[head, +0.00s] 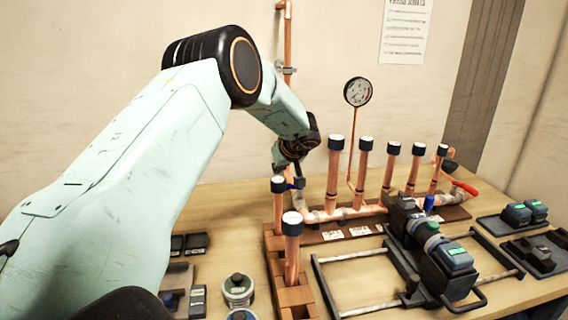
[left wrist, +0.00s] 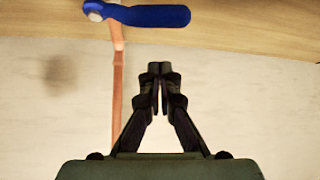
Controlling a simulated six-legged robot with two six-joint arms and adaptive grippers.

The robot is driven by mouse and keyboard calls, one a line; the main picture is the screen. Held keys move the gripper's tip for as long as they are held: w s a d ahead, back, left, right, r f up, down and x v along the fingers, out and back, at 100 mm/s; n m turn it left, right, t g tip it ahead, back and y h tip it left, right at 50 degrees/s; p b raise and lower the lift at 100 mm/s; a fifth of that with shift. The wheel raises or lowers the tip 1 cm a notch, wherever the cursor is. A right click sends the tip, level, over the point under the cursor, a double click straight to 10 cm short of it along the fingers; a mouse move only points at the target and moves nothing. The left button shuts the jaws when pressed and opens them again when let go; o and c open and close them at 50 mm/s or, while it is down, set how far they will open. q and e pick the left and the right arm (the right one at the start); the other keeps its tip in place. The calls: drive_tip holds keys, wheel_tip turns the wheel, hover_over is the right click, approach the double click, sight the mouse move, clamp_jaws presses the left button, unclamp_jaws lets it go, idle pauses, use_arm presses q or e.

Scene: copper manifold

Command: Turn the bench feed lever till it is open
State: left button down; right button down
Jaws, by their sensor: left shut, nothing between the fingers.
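A blue lever handle (left wrist: 155,15) shows at the top of the left wrist view. Its round pivot sits on a copper pipe (left wrist: 118,85), and the handle points right, across the pipe's line. In the head view a small blue part (head: 298,184) shows just below my wrist, by the pipe's lower end. My left gripper (left wrist: 160,68) is shut and empty, with its fingertips apart from the handle. In the head view the left gripper (head: 287,158) is in front of the pipe, its fingers partly hidden by my wrist. My right gripper is not in view.
A copper manifold (head: 345,212) with several capped upright pipes, a pressure gauge (head: 358,92) and a red lever (head: 465,188) stands right of my gripper. A black-handled tool (head: 445,262) on a rail frame is in front. Tins (head: 238,288) sit at the front edge.

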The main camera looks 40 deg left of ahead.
sight(288, 186)
use_arm(q)
drive_tip(key=shift+s+d+f, duration=0.1)
drive_tip(key=shift+d+f, duration=0.4)
drive_tip(key=shift+f, duration=0.3)
drive_tip(key=shift+s+d+f, duration=0.1)
drive_tip(key=shift+d+f, duration=0.4)
drive_tip(key=shift+f, duration=0.25)
drive_tip(key=shift+s+a+f, duration=0.1)
drive_tip(key=shift+s+a, duration=0.05)
drive_tip(key=shift+a, duration=0.15)
drive_tip(key=shift+d, duration=0.1)
